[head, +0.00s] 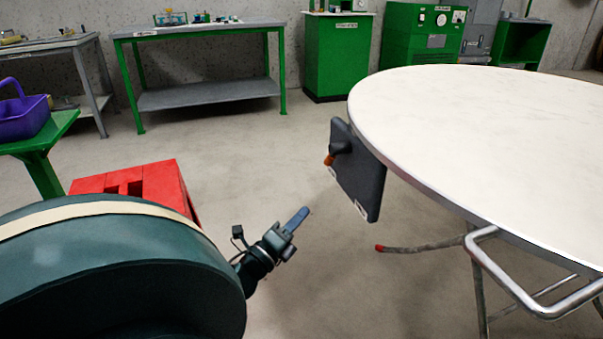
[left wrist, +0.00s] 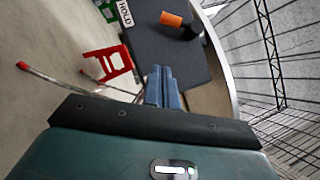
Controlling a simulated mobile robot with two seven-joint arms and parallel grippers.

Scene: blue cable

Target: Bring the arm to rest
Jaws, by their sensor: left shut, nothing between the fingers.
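My left arm comes in from the lower left of the head view. Its gripper (head: 299,220) points up and to the right, over open floor, left of the round white table. The blue fingers are together and hold nothing. In the left wrist view the shut fingers (left wrist: 163,85) show at the centre, in front of a dark panel. No blue cable shows in either view. My right gripper is not in view.
The round white table (head: 480,130) fills the right side. A dark panel (head: 359,185) with an orange-tipped knob hangs at its edge. A red stool (head: 150,185) stands behind my arm. Green benches and cabinets (head: 338,50) line the back wall. Floor between is free.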

